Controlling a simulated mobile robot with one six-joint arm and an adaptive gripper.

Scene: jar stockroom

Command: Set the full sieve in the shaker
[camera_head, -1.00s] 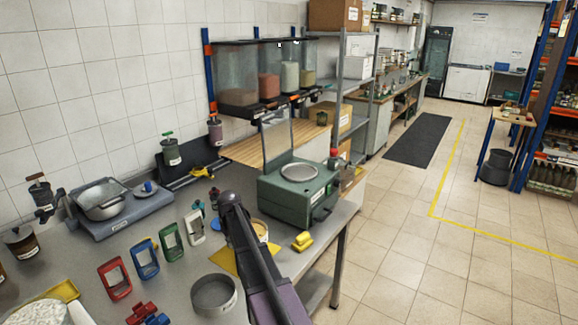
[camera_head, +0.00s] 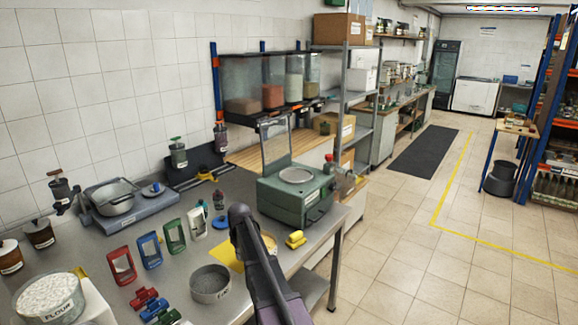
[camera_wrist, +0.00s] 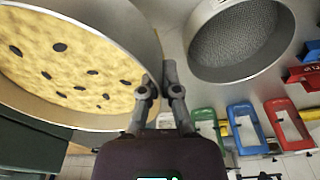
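The full sieve (camera_wrist: 70,75), round and metal-walled, holds a pale yellow layer with dark specks. It fills the left of the wrist view, close to the camera. My gripper (camera_wrist: 161,75) is at its wall, the two fingers close together and pinching the rim. In the head view the sieve (camera_head: 270,242) is mostly hidden behind my arm, so its height above the table is hard to tell. The green shaker (camera_head: 292,205) stands behind it with a round pale plate on top and its clear lid (camera_head: 275,143) raised.
An empty mesh sieve (camera_wrist: 240,42) sits nearby; it shows at front in the head view (camera_head: 210,284). Red (camera_head: 121,266), blue (camera_head: 149,250) and green (camera_head: 174,236) frames stand left. A yellow block (camera_head: 295,239) lies near the table's right edge. A yellow sheet (camera_head: 229,256) lies beside my arm.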

